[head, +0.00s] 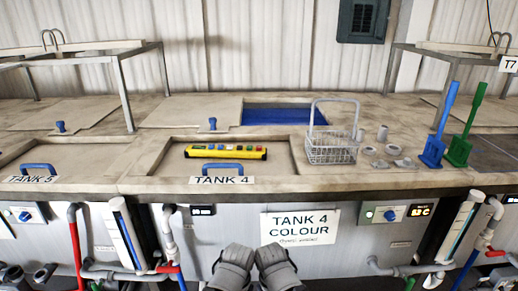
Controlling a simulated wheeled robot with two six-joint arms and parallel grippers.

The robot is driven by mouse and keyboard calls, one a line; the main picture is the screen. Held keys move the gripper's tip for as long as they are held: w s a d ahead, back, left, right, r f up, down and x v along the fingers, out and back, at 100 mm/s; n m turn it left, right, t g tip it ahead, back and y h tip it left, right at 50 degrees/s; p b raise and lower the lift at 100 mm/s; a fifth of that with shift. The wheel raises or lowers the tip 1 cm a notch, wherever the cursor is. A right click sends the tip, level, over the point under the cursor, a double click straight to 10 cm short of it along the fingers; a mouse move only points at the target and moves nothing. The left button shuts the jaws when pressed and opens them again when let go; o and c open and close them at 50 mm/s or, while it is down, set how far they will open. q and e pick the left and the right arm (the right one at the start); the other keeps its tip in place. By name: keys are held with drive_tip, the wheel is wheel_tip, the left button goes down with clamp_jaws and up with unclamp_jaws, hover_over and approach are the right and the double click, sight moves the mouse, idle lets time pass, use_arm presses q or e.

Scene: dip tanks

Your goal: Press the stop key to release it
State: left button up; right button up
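A yellow control box (226,153) with a row of several small coloured keys lies on the lid of tank 4, behind the lid's blue handle. Its keys are too small to read, so I cannot tell which one is the stop key or whether it is pressed in. Two dark grey shapes at the bottom centre look like my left gripper (234,262) and my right gripper (276,262), side by side in front of the tank. Both are well apart from the box. Their fingers do not show clearly enough to tell open from shut.
A wire basket (331,150) stands right of the box, with several small pale cups beside it. A blue tool (434,150) and a green tool (459,152) stand further right. Behind the box is an open tank of blue liquid (284,116). Pipes line the tank front.

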clamp_jaws()
idle(1.4)
